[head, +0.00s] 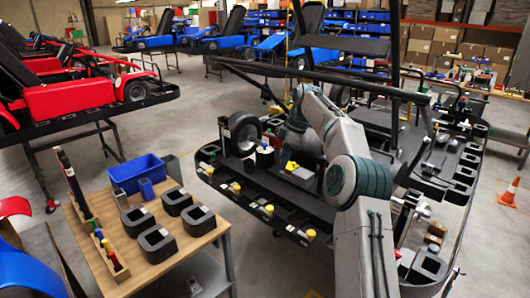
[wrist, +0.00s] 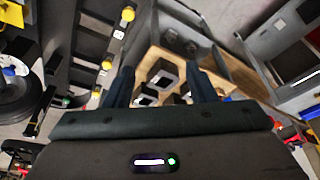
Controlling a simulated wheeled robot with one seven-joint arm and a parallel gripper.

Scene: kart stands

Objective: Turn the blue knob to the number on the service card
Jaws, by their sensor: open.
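Beyond the fingers lie a wooden table and dark blocks. Several yellow caps (wrist: 127,14) line the stand's edge left of the fingers, with a green one (wrist: 65,101) lower down. In the head view my arm hides much of the stand's middle, and the gripper is not clear.
The wooden table (head: 150,245) at the lower left holds several black blocks (head: 198,220), a blue bin (head: 136,174) and a rack of coloured handles. A wheel (head: 243,132) stands on the stand's deck. An orange cone (head: 510,192) is at right. Floor shows between table and stand.

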